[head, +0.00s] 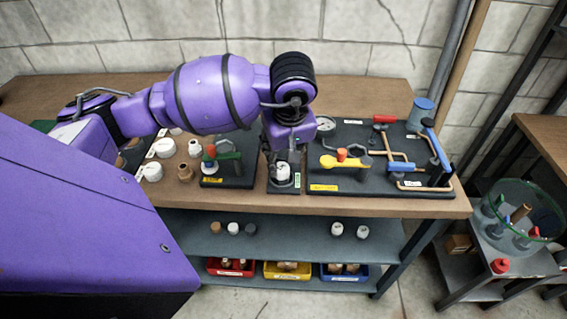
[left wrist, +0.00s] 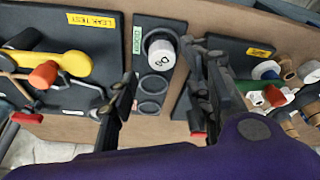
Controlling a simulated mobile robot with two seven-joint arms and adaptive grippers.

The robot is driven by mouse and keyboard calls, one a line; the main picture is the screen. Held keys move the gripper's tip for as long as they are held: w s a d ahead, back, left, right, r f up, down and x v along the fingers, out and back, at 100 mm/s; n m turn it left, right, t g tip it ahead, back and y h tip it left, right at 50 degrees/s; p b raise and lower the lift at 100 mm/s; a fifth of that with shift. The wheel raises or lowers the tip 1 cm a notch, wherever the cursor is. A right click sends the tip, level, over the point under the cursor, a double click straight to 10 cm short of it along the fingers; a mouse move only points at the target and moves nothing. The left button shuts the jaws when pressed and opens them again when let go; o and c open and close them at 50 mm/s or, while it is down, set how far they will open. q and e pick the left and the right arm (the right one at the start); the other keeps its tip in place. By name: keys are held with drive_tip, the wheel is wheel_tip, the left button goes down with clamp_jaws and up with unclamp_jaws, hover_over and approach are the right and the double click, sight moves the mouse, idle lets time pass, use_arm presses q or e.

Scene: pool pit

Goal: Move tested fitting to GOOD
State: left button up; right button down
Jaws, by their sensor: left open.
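The white fitting (left wrist: 161,50), with a dark mark on its face, sits in the end ring of the black GOOD tray (left wrist: 140,64). In the left wrist view the tray's two other rings look empty. In the head view the fitting (head: 284,173) shows at the tray's front end, near the green label. My left gripper (head: 284,160) is over the tray. It is open, and its fingers (left wrist: 163,75) stand apart on either side of the tray in the left wrist view, with nothing between them held. My right gripper is out of view.
Right of the tray is a black leak-test board (head: 375,190) with a yellow lever (head: 340,162) and copper pipes. Left is a smaller board (head: 228,182) with a green part, beside several loose fittings (head: 153,171). Red, yellow and blue bins (head: 287,275) stand on the lower shelf.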

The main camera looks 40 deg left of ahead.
use_arm(q)
drive_tip(key=v, duration=0.5)
drive_tip(key=s+d+f+n+g+h, duration=0.25)
drive_tip(key=s+d+f+h, duration=0.45)
drive_tip(key=d, duration=0.5)
drive_tip(key=s+d+r+n+h, duration=0.1)
drive_tip(key=s+d+n+h, duration=0.2)
drive_tip(key=d+n+h, duration=0.4)
drive_tip(key=s+d+r+n+h, duration=0.1)
drive_tip(key=s+d+n+h, duration=0.3)
drive_tip(key=d, duration=0.5)
drive_tip(key=w+a+n+t+h, duration=0.1)
drive_tip(key=w+a+n+t, duration=0.35)
drive_tip(key=n+t, duration=0.9)
drive_tip(key=w+a+f+n+t+y, duration=0.1)
drive_tip(key=a+f+n+y, duration=0.45)
drive_tip(key=n, duration=0.45)
drive_tip(key=a+f+n+t+y, duration=0.2)
drive_tip(key=a+f+n+y, duration=0.3)
drive_tip(key=n, duration=0.5)
drive_tip(key=s+a+f+n+g+y, duration=0.2)
drive_tip(key=s+f+n+g+y, duration=0.1)
drive_tip(key=s+f+n, duration=0.4)
drive_tip(key=s+a+f+n+g+y, duration=0.3)
drive_tip(key=s+f+n+g, duration=0.2)
drive_tip(key=s+f, duration=0.7)
drive_tip(key=shift+f+n, duration=1)
drive_tip(key=shift+n, duration=0.1)
